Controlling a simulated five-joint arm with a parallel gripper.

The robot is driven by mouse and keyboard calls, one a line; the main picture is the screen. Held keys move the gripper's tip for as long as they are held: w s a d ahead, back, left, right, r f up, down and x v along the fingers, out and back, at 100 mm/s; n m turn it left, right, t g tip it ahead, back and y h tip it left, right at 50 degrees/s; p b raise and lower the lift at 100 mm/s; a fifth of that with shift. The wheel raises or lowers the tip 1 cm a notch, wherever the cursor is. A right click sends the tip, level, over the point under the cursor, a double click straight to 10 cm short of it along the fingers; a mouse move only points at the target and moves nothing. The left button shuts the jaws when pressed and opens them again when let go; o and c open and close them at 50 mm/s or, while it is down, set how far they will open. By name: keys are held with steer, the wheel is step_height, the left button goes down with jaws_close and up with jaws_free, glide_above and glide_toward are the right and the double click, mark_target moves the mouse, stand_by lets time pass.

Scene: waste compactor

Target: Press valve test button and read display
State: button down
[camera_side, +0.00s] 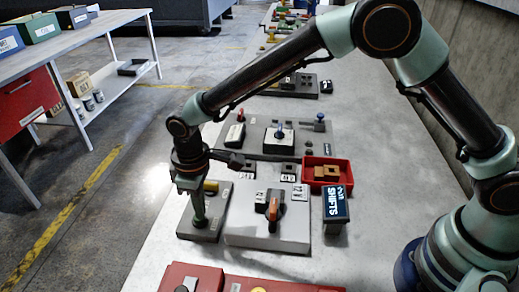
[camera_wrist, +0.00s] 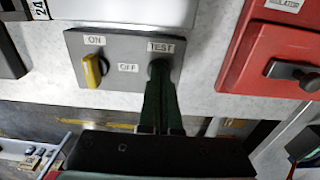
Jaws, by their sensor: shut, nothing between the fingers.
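A grey valve panel (camera_wrist: 120,42) carries a yellow knob (camera_wrist: 94,70), ON and OFF labels, and a TEST label (camera_wrist: 160,47). In the side view the panel (camera_side: 213,228) lies at the bench's left edge with the yellow knob (camera_side: 211,186) behind my gripper. My gripper (camera_wrist: 158,70) is shut, its dark green fingertips right below the TEST label. The fingers cover the test button, so I cannot tell whether it is pressed. In the side view my gripper (camera_side: 199,222) points down at the panel. A small dark display (camera_side: 336,205) reads "SHIFTS" with marks above it that I cannot read clearly.
A grey box with an orange handle (camera_side: 273,211) stands right of the panel. A red tray (camera_side: 326,162) with brown blocks sits behind the display. Red equipment (camera_side: 195,277) lies at the near edge and also shows in the wrist view (camera_wrist: 247,75). Several switch panels fill the bench behind.

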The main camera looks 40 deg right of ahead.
step_height(320, 180, up, 13)
stand_by(0.3)
steer(key=shift+w, duration=0.1)
stand_by(0.4)
steer(key=s+d+r+m+t, duration=0.15)
steer(key=d+r, duration=0.25)
steer(key=d, duration=0.4)
steer(key=s+d+r+m+t, duration=0.1)
steer(key=d+r+m, duration=0.25)
steer(key=d, duration=0.55)
steer(key=s+d+m+t, duration=0.2)
steer(key=s+d+m, duration=0.2)
steer(key=s+d, duration=0.5)
steer(key=d, duration=0.3)
steer(key=shift+s+d+f+t, duration=0.2)
steer(key=shift+s+f+t, duration=0.05)
steer(key=shift+s+t, duration=0.1)
